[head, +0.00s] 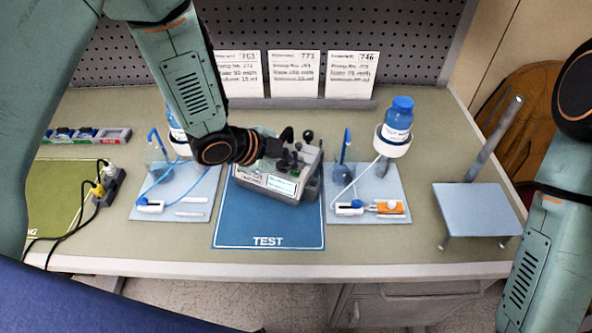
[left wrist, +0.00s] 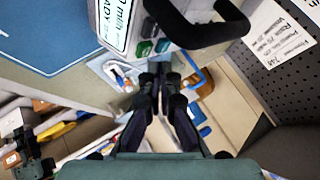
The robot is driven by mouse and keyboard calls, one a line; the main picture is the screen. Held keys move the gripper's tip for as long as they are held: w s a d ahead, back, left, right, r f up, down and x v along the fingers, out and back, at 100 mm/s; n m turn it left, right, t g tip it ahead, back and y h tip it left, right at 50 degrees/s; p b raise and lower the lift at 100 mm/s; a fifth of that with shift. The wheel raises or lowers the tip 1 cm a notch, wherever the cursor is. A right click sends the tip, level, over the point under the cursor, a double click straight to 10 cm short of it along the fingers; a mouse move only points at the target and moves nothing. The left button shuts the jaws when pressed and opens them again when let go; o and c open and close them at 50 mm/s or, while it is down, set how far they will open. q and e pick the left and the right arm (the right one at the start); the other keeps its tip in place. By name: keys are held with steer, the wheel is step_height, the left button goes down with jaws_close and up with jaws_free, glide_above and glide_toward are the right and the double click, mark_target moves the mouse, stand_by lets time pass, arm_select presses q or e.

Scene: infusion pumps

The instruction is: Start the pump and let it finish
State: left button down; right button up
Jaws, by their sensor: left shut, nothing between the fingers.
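The pump (head: 270,181) is a grey box with a lit screen, standing on the blue mat marked TEST (head: 268,235). My left gripper (head: 284,152) is shut and empty, close to the pump's upper side in the head view. In the left wrist view the pump (left wrist: 190,18) fills the top, with its screen (left wrist: 117,20), green and dark buttons (left wrist: 146,47) and black handle (left wrist: 205,38). The shut fingertips (left wrist: 160,72) show just below the buttons; I cannot tell whether they touch the pump. My right gripper is out of view.
Trays with tubing, the left tray (head: 172,213) and right tray (head: 343,213), flank the mat. Cards (head: 295,73) line the back. A power strip (head: 108,187) and green mat (head: 52,195) lie left; a grey stand (head: 470,212) is right.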

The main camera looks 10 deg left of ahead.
arm_select(q)
steer(key=shift+w+a+f, duration=0.1)
steer(key=shift+w+f, duration=0.05)
steer(key=shift+w, duration=0.05)
steer(key=shift+s+f, duration=0.1)
steer(key=shift+s, duration=0.45)
steer(key=shift+w+f, duration=0.15)
steer(key=shift+w, duration=0.15)
steer(key=shift+s+b, duration=0.25)
steer(key=shift+b, duration=0.05)
steer(key=shift+f, duration=0.1)
steer(key=shift+w+f, duration=0.15)
steer(key=shift+w, duration=0.1)
steer(key=shift+f, duration=0.1)
steer(key=shift+s, duration=0.2)
